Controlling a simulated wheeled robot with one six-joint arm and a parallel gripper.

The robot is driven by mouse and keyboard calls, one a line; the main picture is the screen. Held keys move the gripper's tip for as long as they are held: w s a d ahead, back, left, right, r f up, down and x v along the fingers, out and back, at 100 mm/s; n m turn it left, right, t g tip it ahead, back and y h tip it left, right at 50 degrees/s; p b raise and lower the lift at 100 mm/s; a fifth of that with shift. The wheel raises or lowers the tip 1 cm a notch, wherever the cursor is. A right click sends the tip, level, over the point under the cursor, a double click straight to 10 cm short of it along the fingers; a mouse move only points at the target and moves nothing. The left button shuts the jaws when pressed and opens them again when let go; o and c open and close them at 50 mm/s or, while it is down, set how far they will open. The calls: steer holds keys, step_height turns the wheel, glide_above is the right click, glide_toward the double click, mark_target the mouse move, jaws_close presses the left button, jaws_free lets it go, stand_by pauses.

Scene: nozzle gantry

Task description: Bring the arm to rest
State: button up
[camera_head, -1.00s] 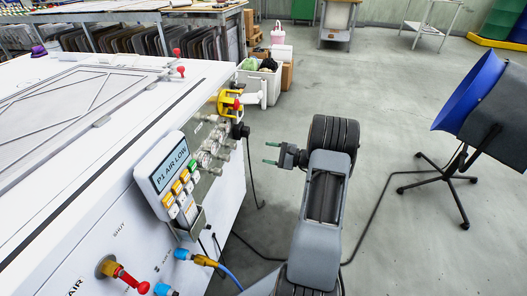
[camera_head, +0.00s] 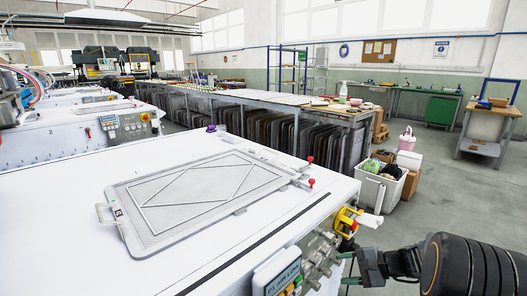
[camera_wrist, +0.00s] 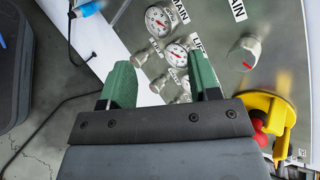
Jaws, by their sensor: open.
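My gripper (camera_head: 347,269) is at the lower right of the head view, beside the front panel of the white machine (camera_head: 90,240). In the wrist view its two green fingers (camera_wrist: 163,85) stand apart with nothing between them. Past the fingers are the round pressure gauges (camera_wrist: 177,54) and a metal knob (camera_wrist: 245,54) on the panel. My fingers look apart from the gauges, though the exact distance is hard to tell.
A yellow guard (camera_wrist: 276,112) with a red knob lies right of my gripper in the wrist view. The display box (camera_head: 277,272) juts from the panel. A white bin (camera_head: 382,185) stands on the floor behind. Open floor (camera_head: 440,195) lies to the right.

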steer(key=s+a+r+n+h+p, duration=0.2)
steer(key=s+r+n+h+p, duration=0.2)
steer(key=r, duration=0.5)
steer(key=s+a+r+n+h+p, duration=0.3)
steer(key=s+r+p, duration=0.3)
steer(key=r+p, duration=0.3)
steer(key=s+a+r+n+g+h+p, duration=0.1)
steer(key=s+a+r+n+h+p, duration=0.2)
steer(key=s+r+p, duration=0.3)
step_height(320, 180, up, 4)
steer(key=shift+r+n+h+p, duration=0.1)
steer(key=shift+n+h+p, duration=0.2)
steer(key=shift+n+h, duration=0.6)
steer(key=shift+c, duration=0.2)
